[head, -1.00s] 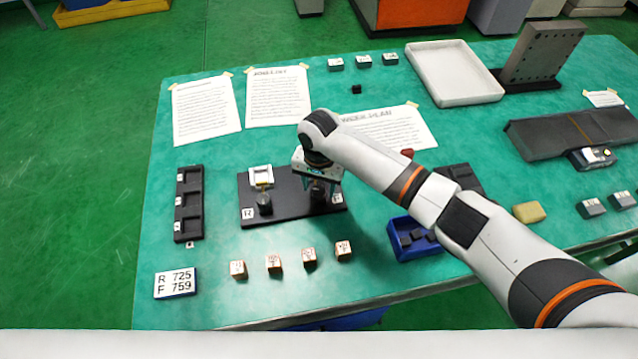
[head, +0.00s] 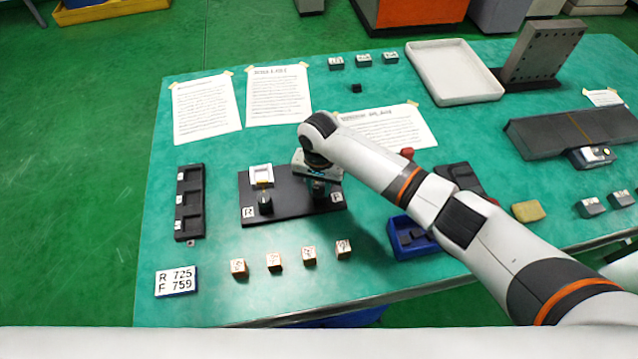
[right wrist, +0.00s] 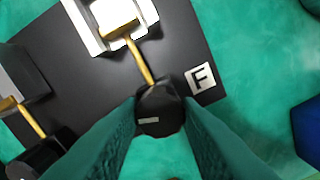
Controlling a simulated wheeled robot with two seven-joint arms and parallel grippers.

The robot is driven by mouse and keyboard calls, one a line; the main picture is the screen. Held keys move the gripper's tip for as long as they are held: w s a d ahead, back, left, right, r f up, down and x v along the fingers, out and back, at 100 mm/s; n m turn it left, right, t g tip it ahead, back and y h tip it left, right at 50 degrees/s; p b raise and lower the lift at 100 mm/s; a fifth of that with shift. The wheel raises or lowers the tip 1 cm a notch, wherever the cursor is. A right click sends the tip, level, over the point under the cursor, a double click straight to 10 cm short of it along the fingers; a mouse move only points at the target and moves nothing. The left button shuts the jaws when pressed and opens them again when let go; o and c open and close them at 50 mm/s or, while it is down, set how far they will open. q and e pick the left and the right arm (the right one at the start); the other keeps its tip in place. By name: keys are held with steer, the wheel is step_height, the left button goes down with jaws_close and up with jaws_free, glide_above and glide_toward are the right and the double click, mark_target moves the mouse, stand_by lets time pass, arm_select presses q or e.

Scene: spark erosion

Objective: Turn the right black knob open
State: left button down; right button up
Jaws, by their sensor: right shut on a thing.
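The right black knob (right wrist: 160,112) stands on a black base plate (head: 290,209) beside the label F (head: 337,197). My right gripper (head: 318,190) points down over it and is shut on it; the green fingers flank the knob in the right wrist view. A small white marking shows on the knob's top. A brass rod (right wrist: 139,62) runs from the knob to a white block (right wrist: 118,14). The left black knob (head: 265,204) stands apart near the label R (head: 249,212). In the head view my gripper mostly hides the right knob. My left gripper is not in view.
Several small wooden cubes (head: 274,262) lie in front of the plate. A black slotted tray (head: 189,202) is to the left, a blue bin (head: 396,240) to the right. Paper sheets (head: 280,96) lie behind. The R 725 / F 759 sign (head: 176,281) lies front left.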

steer(key=n+p, duration=0.2)
steer(key=n, duration=0.2)
steer(key=shift+r, duration=0.1)
steer(key=n+p, duration=0.1)
steer(key=n, duration=0.5)
steer(key=n+p, duration=0.1)
steer(key=n, duration=1)
steer(key=shift+n, duration=0.3)
stand_by(0.3)
steer(key=o, duration=1)
steer(key=shift+c, duration=0.2)
